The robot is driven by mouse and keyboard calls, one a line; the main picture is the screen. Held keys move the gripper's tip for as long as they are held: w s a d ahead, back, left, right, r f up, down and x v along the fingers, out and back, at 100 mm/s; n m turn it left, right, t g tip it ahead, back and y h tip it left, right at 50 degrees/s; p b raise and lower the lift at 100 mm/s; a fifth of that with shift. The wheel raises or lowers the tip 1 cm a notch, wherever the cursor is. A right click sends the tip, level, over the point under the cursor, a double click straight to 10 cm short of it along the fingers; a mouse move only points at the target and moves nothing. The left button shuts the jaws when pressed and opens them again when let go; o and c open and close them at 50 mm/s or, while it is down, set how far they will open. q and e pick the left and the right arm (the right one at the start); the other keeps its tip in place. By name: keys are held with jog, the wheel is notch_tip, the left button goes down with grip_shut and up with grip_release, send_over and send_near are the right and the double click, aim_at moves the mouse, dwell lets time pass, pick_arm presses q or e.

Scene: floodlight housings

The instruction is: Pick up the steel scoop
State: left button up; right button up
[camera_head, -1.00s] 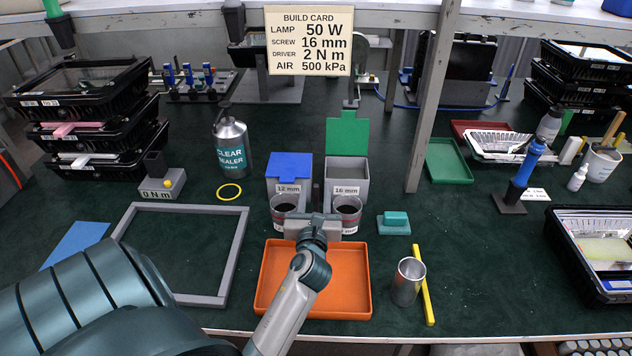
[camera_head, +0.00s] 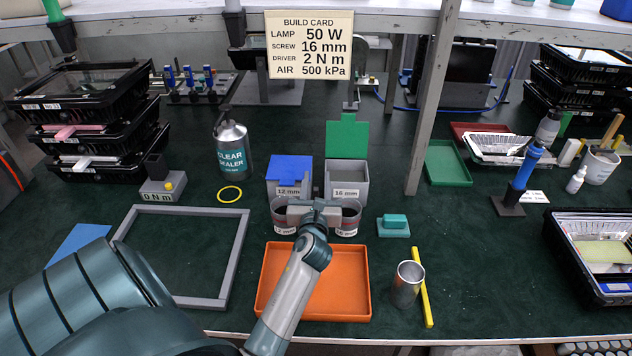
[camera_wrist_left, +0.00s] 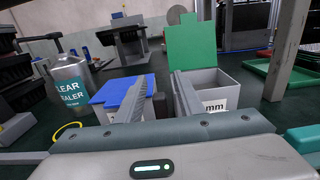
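I cannot make out a scoop for certain. A steel, open-topped cylinder like a cup (camera_head: 407,286) stands upright at the right of the orange tray (camera_head: 268,291), against a yellow bar (camera_head: 425,298). My left gripper (camera_head: 318,194) reaches over the two round cups in front of the 12 mm bin (camera_head: 274,187) and the 16 mm bin (camera_head: 347,183), hiding parts of the cups. In the left wrist view its two fingers (camera_wrist_left: 164,82) are apart with nothing held, pointing at the bins. A dark upright piece (camera_wrist_left: 160,106) shows between the bins. My right gripper is not in view.
A grey frame (camera_head: 240,250) lies left of the orange tray. A sealer can (camera_head: 232,150) and yellow ring (camera_head: 229,193) stand left of the bins. A teal block (camera_head: 394,225) is at their right. A grey shelf post (camera_head: 434,100) rises behind. Open table lies right of the steel cylinder.

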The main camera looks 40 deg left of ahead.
pick_arm(q)
grip_shut()
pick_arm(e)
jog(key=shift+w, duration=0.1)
